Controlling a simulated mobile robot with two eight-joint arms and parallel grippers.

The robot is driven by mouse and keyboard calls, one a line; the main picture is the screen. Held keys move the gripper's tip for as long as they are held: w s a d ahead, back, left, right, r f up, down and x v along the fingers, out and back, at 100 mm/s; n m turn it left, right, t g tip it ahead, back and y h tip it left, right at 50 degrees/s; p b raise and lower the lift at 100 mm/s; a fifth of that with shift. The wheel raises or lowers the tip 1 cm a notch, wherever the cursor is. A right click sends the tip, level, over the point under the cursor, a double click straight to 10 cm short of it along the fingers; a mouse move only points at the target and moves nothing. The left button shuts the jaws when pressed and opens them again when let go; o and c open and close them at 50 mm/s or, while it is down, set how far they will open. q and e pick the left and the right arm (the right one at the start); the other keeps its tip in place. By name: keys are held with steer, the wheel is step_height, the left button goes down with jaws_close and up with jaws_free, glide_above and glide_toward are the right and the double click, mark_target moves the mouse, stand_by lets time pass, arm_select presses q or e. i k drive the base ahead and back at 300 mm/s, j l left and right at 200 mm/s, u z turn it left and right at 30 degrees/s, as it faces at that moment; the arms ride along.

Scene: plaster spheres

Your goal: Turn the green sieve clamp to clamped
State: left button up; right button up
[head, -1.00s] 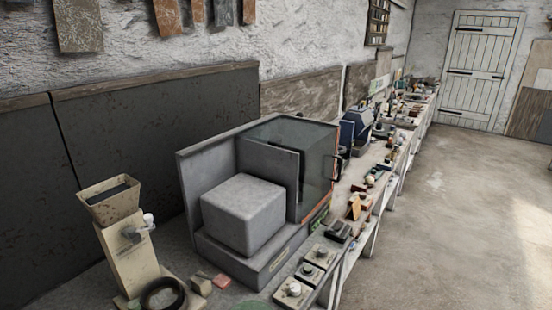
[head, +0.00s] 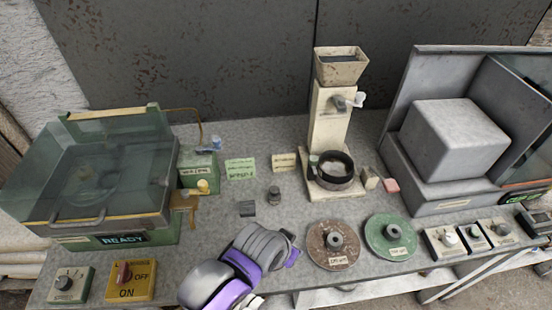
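A round green plate (head: 375,240) lies near the bench's front edge, right of centre. A grey knob (head: 393,232) stands upright on it, and a small pale label is at its front; its text is too small to read surely. It looks like the green sieve clamp, but I cannot confirm this. Behind it, a dark round sieve-like ring (head: 336,184) sits at the foot of a cream hopper stand (head: 329,120). A purple and grey link of mine reaches over the front edge, left of the plate and apart from it. No gripper fingers show.
A similar rust-brown plate (head: 318,250) with a knob lies just left of the green one. Several small switch boxes (head: 475,236) stand to the right, below a grey cabinet (head: 435,205). A glass-lidded green box (head: 165,232) reading READY and a yellow ON/OFF switch (head: 145,292) are left.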

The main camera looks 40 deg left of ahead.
mark_target(313, 160)
steer(key=u, duration=0.9)
